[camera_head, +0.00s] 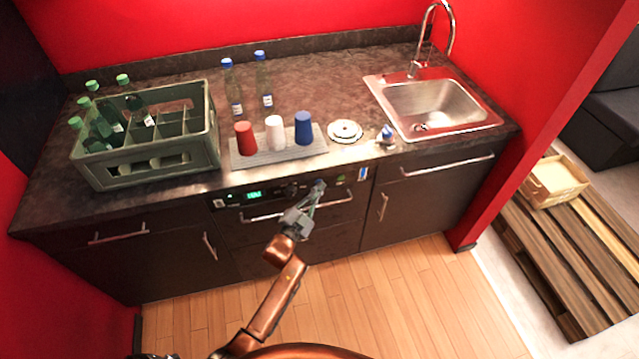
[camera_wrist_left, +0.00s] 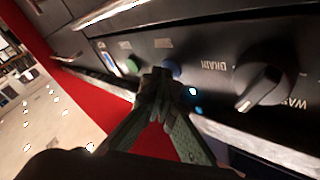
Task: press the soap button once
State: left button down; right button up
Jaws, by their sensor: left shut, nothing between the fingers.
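The machine's dark control panel (camera_head: 260,194) is set in the counter front. In the left wrist view it carries a green button (camera_wrist_left: 132,65), a blue button (camera_wrist_left: 172,67) and a dark knob (camera_wrist_left: 262,85) with DRAIN lettering. The labels over the buttons are too blurred to read, so I cannot tell which is the soap button. My left gripper (camera_head: 318,186) is shut and empty in front of the panel. In the wrist view its fingertips (camera_wrist_left: 157,80) overlap the blue button's lower edge; I cannot tell if they touch it. My right gripper is not in view.
On the counter are a green bottle crate (camera_head: 150,180), two bottles with blue caps, and red, white and blue cups on a grey tray (camera_head: 275,157). A sink (camera_head: 440,103) is at the right. A handle bar (camera_head: 262,218) runs below the panel. The floor in front is clear.

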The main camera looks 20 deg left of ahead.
pick_arm(q)
jog(key=shift+s+d, duration=0.1)
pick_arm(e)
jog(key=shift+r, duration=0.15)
pick_arm(q)
jog(key=shift+s+d+p, duration=0.2)
jog(key=shift+s+p, duration=0.15)
jog(key=shift+s, duration=0.05)
jog(key=shift+s+d, duration=0.15)
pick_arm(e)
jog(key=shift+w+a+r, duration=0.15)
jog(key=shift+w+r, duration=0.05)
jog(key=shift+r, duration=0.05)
pick_arm(q)
jog(key=s+d, duration=0.1)
jog(key=s+d+p, duration=0.1)
jog(key=s+p, duration=0.1)
jog(key=s, duration=0.1)
jog(key=shift+s+d, duration=0.1)
jog(key=shift+d, duration=0.3)
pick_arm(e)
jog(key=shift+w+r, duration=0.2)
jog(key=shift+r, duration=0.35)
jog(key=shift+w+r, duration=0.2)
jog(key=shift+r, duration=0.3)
